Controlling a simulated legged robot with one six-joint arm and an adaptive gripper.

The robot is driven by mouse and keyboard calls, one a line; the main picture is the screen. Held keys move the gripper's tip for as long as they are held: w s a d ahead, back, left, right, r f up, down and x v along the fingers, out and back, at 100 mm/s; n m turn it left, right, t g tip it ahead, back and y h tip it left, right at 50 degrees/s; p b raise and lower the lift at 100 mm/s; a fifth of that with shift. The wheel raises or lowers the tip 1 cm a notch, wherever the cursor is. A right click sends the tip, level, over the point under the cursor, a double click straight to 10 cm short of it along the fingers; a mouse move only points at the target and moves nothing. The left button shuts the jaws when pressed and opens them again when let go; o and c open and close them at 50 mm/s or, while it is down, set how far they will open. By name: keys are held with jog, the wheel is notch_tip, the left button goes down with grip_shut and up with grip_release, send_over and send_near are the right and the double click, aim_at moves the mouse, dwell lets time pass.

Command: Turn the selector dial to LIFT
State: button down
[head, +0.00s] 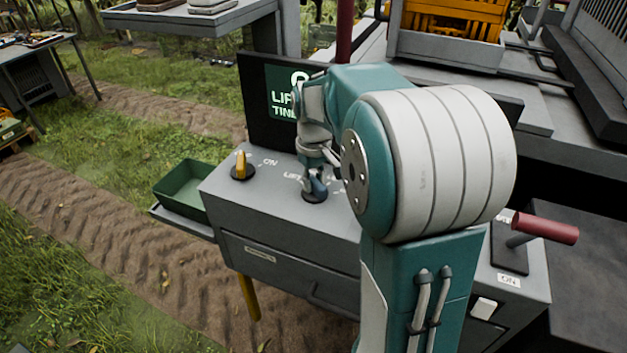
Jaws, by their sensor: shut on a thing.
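The selector dial (317,188) is a blue knob on a dark round base, on top of the grey control console (262,208). A white label (292,176) beginning "LIF" is printed to its left. My gripper (315,172) points down over the dial and is shut on its knob. My teal and white arm covers part of the dial's surroundings and other labels, so the dial's exact pointing direction cannot be told.
A yellow knob (241,165) with an "ON" label stands left on the console. A red-handled lever (545,228) is at the right, above a white switch (484,308). A green tray (184,190) sits at the left side. Grey machinery stands behind.

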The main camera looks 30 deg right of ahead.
aim_at(313, 179)
jog(key=c, duration=0.5)
grip_release()
notch_tip(313, 179, up, 12)
jog(key=shift+f, duration=0.1)
jog(key=shift+a, duration=0.1)
jog(key=s+a+f+t, duration=0.1)
jog(key=s+a+t, duration=0.1)
jog(key=s+a, duration=0.2)
jog(key=s+a+f+m+t, duration=0.1)
jog(key=s+a, duration=0.3)
jog(key=s, duration=0.5)
jog(key=s+a+f+t, duration=0.2)
jog(key=s+a+f, duration=0.1)
jog(key=s, duration=0.3)
jog(key=shift+s+a+f+m+t, duration=0.1)
jog(key=shift+a+m+t, duration=0.1)
jog(key=shift+a, duration=0.25)
jog(key=shift+s+a+f+m+t, duration=0.1)
jog(key=shift+a+m, duration=0.1)
jog(key=shift+a, duration=0.2)
